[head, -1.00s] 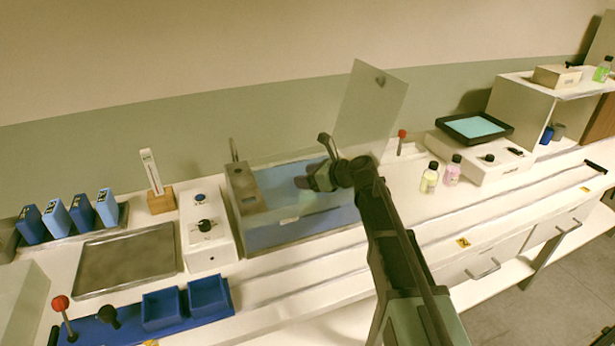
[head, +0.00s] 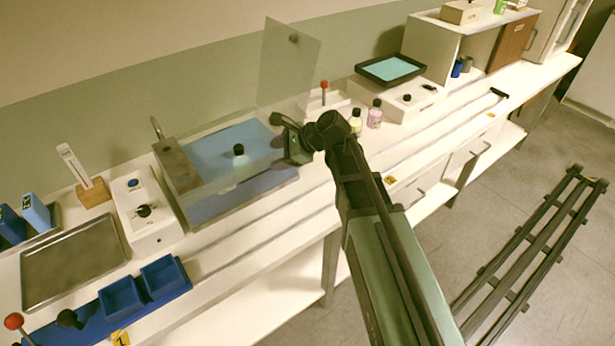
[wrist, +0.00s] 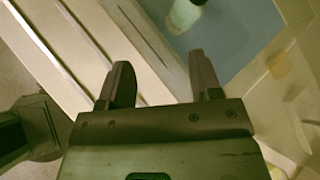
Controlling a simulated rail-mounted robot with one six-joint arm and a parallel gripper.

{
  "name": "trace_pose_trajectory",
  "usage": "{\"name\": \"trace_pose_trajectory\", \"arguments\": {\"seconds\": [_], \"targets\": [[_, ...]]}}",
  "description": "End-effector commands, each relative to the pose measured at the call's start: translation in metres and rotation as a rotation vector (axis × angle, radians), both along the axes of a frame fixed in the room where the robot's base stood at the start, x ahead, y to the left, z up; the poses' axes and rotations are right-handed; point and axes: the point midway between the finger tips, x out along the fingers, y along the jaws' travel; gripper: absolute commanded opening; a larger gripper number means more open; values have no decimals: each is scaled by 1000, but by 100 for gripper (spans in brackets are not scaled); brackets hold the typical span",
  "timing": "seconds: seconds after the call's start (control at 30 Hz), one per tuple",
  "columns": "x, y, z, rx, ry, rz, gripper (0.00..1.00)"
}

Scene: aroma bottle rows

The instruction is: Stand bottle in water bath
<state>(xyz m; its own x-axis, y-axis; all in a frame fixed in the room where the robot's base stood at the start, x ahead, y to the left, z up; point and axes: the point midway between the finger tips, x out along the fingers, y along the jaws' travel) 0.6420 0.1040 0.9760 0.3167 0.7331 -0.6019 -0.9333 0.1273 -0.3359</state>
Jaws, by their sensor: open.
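The water bath (head: 270,178) is a clear-walled tank with blue water, its transparent lid (head: 288,65) raised at the back. A bottle (head: 239,160) with a dark cap and pale body stands upright in the bath, in the blue water area. The bottle also shows partly at the top edge of the wrist view (wrist: 184,14). My gripper (head: 287,140) is at the right side of the bath, apart from the bottle. In the wrist view its two fingers (wrist: 160,78) are spread with nothing between them.
A yellow bottle (head: 356,122) and a pink bottle (head: 375,115) stand right of the bath. A white control box (head: 147,215) is left of it. A blue tray rack (head: 145,285) and a metal tray (head: 72,262) lie at the front left. The bench strip in front of the bath is clear.

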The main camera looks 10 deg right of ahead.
Motion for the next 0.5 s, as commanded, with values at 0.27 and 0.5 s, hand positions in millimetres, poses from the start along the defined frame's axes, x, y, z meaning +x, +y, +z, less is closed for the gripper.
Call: {"name": "trace_pose_trajectory", "arguments": {"seconds": [0.27, 0.5], "targets": [[-158, -77, -66, -839, -355, 1095, 58], [-185, -105, -68, -952, -359, 1433, 58]]}}
